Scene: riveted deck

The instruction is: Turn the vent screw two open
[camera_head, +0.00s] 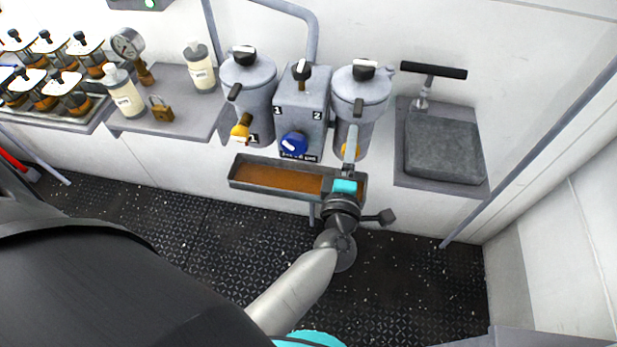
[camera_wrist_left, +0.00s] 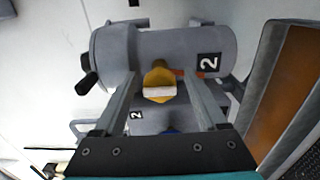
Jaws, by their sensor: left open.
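Canister two (camera_head: 362,92) is the right-hand grey filter, with a black knob (camera_head: 364,70) on its lid and a yellow knob (camera_head: 349,152) low on its front. In the left wrist view, its body (camera_wrist_left: 185,45) lies sideways, with the "2" label, the black knob (camera_wrist_left: 88,81) at the left and the yellow knob (camera_wrist_left: 159,82) in the middle. I cannot tell for certain which knob is the vent screw. My left gripper (camera_head: 350,147) is open in front of the canister, and its fingers (camera_wrist_left: 163,90) appear on either side of the yellow knob. The right gripper is out of view.
Canister one (camera_head: 250,85) and a box (camera_head: 302,100) with a blue knob (camera_head: 293,144) stand to the left. A brown-filled tray (camera_head: 243,183) is below. A grey basin (camera_head: 443,145) is at the right. Bottles and a padlock (camera_head: 161,109) sit on the left bench.

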